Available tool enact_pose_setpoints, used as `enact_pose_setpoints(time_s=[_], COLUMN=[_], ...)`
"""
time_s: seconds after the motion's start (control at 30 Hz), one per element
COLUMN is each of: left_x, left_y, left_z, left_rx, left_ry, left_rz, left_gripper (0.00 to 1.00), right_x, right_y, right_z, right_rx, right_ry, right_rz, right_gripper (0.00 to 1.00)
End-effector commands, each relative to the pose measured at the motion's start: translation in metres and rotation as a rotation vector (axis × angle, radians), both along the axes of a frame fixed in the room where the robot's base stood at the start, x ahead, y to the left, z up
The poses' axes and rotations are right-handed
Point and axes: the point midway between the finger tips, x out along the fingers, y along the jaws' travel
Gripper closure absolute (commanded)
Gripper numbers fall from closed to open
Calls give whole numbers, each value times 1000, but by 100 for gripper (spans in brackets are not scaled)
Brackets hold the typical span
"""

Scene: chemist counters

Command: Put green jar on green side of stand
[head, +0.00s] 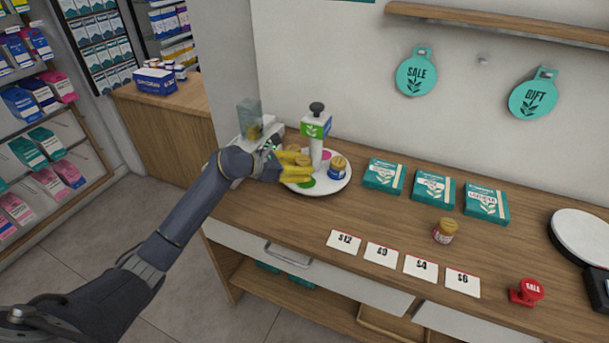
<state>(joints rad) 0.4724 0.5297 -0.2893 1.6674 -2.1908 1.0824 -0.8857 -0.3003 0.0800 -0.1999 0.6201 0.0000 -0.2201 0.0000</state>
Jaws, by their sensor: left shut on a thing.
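The white round stand (341,184) is on the wooden counter, with a centre post, a green-and-white sign and a dark knob. A green spot (307,183) shows at its front left and a pink spot (325,155) farther back. My left gripper (297,168), with yellow fingers, is over the stand's left part, shut on a gold-lidded jar (303,160). The fingers hide its label, so its green colour does not show, and I cannot tell whether it touches the stand. A blue-labelled jar (338,167) stands on the stand's right side. My right gripper is not in view.
A red-labelled jar (445,231) stands on the counter behind the row of price cards (381,254). Several teal boxes (433,189) lie right of the stand. A clear box (249,119) is behind my left gripper. A red stamp-like object (527,292) is at front right.

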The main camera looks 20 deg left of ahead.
Motion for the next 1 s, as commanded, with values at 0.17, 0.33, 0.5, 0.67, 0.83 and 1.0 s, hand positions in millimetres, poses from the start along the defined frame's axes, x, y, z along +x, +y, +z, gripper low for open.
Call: enact_pose_setpoints(time_s=[0.17, 0.33, 0.5, 0.67, 0.83, 1.0], left_x=[5, 6, 5, 5, 5, 5], left_y=[-8, -7, -7, -7, -7, -7], left_z=[-14, -30, -35, -35, -37, -37], left_rx=[-4, -2, -2, -1, 0, -1], left_ry=[4, 1, -1, 0, 0, 0], left_rz=[0, 0, -1, -1, -1, -1], left_gripper=[87, 87, 87, 87, 87, 39], right_x=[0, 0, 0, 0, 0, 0], right_y=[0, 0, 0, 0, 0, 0], right_z=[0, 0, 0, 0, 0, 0], right_rx=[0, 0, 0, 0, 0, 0], right_ry=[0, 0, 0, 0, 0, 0], right_rz=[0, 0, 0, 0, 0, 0], right_gripper=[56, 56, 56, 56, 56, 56])
